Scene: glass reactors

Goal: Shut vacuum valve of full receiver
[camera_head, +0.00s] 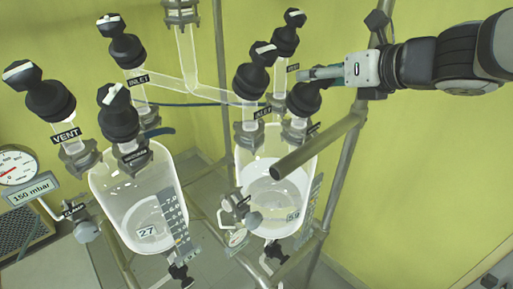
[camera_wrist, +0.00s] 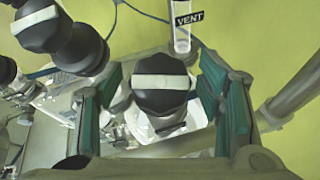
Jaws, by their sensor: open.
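The right glass receiver (camera_head: 284,160) holds clear liquid, with its surface around mid-height. Several black-knobbed valves stand on its top. The nearest-right black valve (camera_head: 303,97) is at the tips of my gripper (camera_head: 314,75), and its label is mostly hidden. In the wrist view, that valve's knob (camera_wrist: 163,88), with a white bar lying across it, sits between the teal finger pads of my open gripper (camera_wrist: 161,75). Gaps show on both sides of the knob. The left receiver (camera_head: 130,205) also holds liquid, lower in the vessel; its front valve (camera_head: 117,112) bears a vacuum label.
A vent valve (camera_wrist: 183,25) stands beyond the knob. Another black valve (camera_wrist: 75,47) is close by on the left. A metal frame tube (camera_head: 320,145) runs in front of the right receiver. A gauge (camera_head: 17,165) with a 150 mbar plate is at far left.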

